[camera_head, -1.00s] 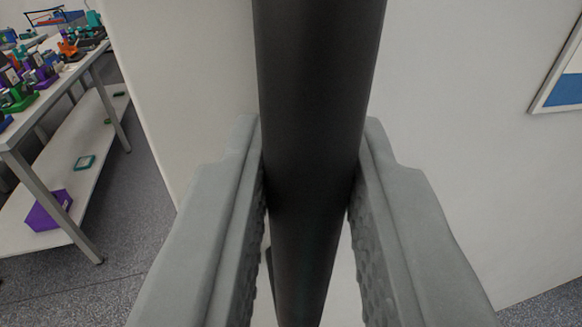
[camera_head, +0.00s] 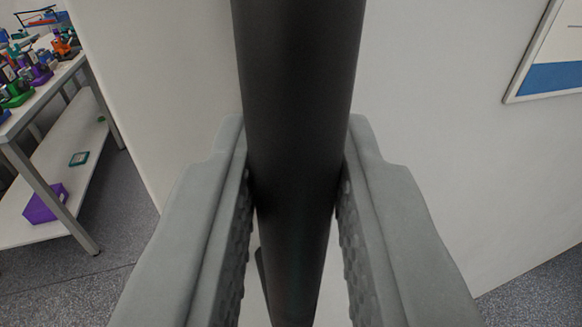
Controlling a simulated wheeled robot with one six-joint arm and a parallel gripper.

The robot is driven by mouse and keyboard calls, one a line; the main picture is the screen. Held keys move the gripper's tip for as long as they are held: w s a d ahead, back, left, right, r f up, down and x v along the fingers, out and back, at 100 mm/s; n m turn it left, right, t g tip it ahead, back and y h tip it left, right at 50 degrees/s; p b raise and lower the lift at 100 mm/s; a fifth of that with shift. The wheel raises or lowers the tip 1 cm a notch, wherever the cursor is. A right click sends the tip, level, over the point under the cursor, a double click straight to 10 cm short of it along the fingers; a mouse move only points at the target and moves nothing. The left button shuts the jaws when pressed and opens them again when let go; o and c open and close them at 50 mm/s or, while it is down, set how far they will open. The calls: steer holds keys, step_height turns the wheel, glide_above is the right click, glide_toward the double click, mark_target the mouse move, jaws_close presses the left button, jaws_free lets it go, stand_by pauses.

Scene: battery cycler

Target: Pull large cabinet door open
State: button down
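A thick black bar-shaped handle (camera_head: 298,90) runs from the top to the bottom of the view, close to the camera. My gripper (camera_head: 294,165) has a grey finger on each side of the handle, and both fingers press against it. A pale, flat panel (camera_head: 165,90), which looks like the large cabinet door, stands behind the handle on the left. Its left edge shows against the room. The handle and fingers hide the middle of the view, so I cannot see where the handle is fixed.
A grey-framed workbench (camera_head: 50,150) stands at the left with several colourful devices on top. A purple bin (camera_head: 45,203) is on its lower shelf. Open speckled floor (camera_head: 115,225) lies between bench and panel. A framed picture (camera_head: 552,60) hangs on the white wall (camera_head: 430,100) at right.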

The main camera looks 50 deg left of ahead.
steer(key=c, duration=1.3)
jaws_free()
steer(key=shift+w, duration=0.1)
steer(key=shift+d, duration=0.15)
steer(key=v, duration=1.7)
